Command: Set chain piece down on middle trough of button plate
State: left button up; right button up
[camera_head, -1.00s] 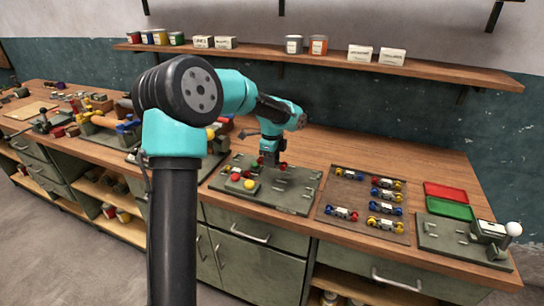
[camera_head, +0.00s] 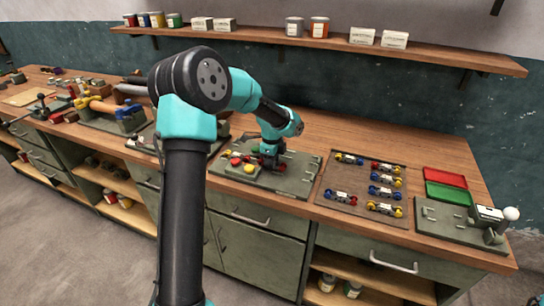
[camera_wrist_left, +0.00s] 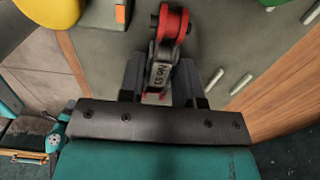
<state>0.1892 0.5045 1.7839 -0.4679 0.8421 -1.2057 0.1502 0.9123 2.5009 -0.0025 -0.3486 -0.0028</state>
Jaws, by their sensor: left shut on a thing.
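My left gripper (camera_head: 269,163) is low over the button plate (camera_head: 292,185). It is shut on the chain piece (camera_wrist_left: 163,72), which has red ends and a grey middle marked with a number. In the left wrist view the piece lies between the fingers over the grey plate (camera_wrist_left: 215,50); whether it touches the plate I cannot tell. Pale narrow strips show on the plate beside it. The middle trough is not clearly visible under the piece and gripper. A red button and a yellow button (camera_head: 249,169) stand at the plate's left.
A brown board (camera_head: 350,178) with several coloured chain pieces lies right of the plate. Beyond are a red tray (camera_head: 445,178), a green tray (camera_head: 449,194) and another grey plate (camera_head: 440,220) with a white-knobbed lever. A wall shelf (camera_head: 270,37) holds cans and boxes.

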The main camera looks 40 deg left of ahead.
pick_arm(q)
jog(key=shift+f, duration=0.2)
jog(key=o, duration=1.1)
notch_tip(320, 180, up, 17)
jog(key=shift+r, duration=0.2)
dwell(0.4)
